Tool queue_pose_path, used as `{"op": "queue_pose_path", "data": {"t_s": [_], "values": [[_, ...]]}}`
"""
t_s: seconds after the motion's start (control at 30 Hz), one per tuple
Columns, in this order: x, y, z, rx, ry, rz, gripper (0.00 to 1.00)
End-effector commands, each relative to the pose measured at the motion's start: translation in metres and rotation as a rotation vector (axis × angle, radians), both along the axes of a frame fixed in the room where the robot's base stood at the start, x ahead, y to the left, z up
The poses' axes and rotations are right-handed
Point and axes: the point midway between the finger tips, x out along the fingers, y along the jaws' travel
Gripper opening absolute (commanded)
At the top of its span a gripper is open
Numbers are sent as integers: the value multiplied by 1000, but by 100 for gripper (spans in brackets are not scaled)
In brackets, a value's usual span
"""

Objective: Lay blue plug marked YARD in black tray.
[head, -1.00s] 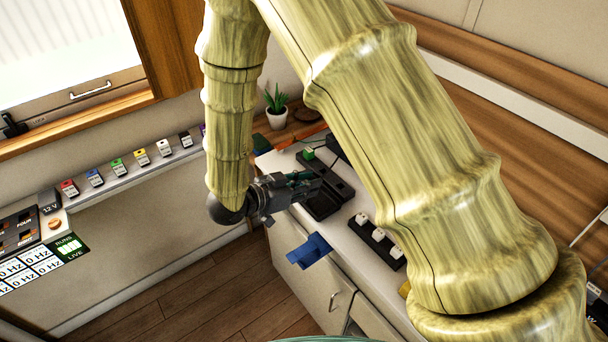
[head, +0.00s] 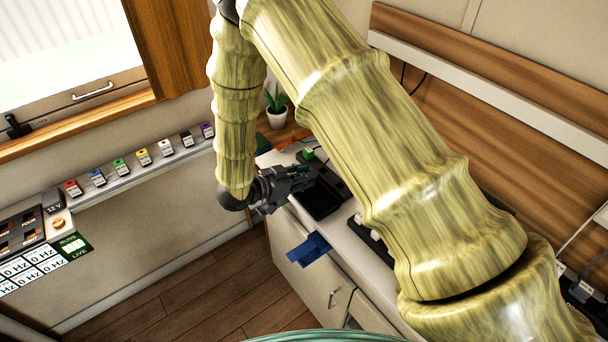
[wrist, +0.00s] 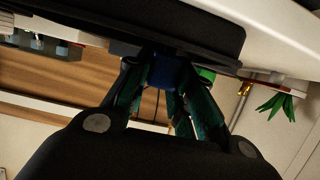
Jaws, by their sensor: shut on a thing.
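My gripper (head: 312,176) is at the black tray (head: 322,198) on the white counter. In the wrist view my gripper (wrist: 173,92) is shut on a blue plug (wrist: 174,73), held between the fingertips close against the black tray (wrist: 200,28). I cannot tell whether the plug touches the tray. Its marking is not readable, and in the head view the gripper hides the plug.
A green block (head: 308,154) sits behind the tray, with a potted plant (head: 276,105) farther back. A blue piece (head: 308,250) juts from the counter front. Several coloured plugs, including a red one (head: 72,187), line the wall ledge. My arm covers the counter's right part.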

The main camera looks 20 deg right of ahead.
Motion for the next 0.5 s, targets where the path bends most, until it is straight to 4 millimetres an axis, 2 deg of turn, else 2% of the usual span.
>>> {"op": "queue_pose_path", "data": {"t_s": [0.37, 0.4, 0.5], "values": [[0, 0, -4, 0, 0, 0, 4], [0, 0, -3, 0, 0, 0, 31], [0, 0, -3, 0, 0, 0, 45]]}}
